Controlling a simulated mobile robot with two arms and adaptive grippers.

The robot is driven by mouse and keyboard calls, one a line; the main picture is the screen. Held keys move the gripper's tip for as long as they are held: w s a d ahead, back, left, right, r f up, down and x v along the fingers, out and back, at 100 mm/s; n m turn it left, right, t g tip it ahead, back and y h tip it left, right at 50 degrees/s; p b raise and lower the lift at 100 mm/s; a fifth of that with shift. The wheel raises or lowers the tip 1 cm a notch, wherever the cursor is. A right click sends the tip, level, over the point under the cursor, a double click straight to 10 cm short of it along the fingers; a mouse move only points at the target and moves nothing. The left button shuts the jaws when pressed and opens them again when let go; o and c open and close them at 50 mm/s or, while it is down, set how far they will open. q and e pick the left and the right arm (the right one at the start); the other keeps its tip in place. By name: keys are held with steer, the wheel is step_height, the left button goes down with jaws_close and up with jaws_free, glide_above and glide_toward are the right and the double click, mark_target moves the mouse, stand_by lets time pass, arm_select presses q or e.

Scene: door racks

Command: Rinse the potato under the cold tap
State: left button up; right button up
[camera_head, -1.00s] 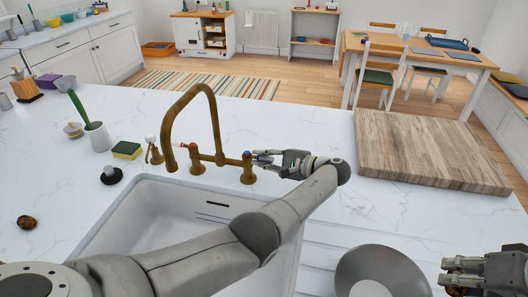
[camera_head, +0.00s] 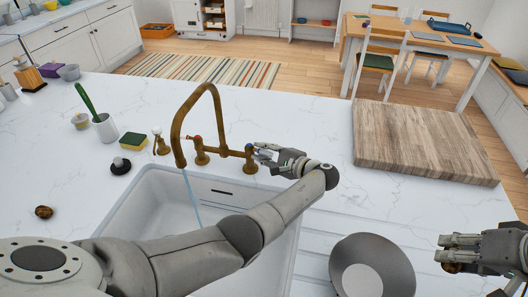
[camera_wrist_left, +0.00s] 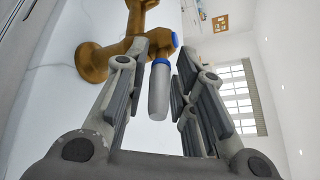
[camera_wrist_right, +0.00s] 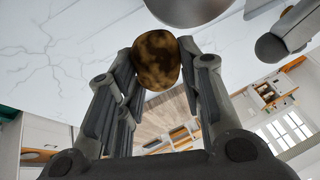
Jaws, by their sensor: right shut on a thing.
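The brass tap (camera_head: 177,125) stands behind the white sink (camera_head: 150,212), and a thin stream of water (camera_head: 192,200) falls from its spout. My left gripper (camera_head: 258,152) is at the blue-marked cold tap on the right. The brown, mottled potato (camera_wrist_right: 157,60) is held between the fingertips of my right gripper (camera_head: 441,252). They are at the right of the head view, away from the water, and the potato is partly hidden there.
A grey metal bowl (camera_head: 393,262) sits on the drainer right of the sink. A thick wooden board (camera_head: 425,140) lies behind it. Left of the tap are a sponge (camera_head: 133,140), a black-based brush (camera_head: 121,166) and a small brown round thing (camera_head: 43,212). My left forearm crosses the sink.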

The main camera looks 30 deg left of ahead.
arm_select(q)
steer(key=shift+o, duration=0.7)
steer(key=v, duration=1.2)
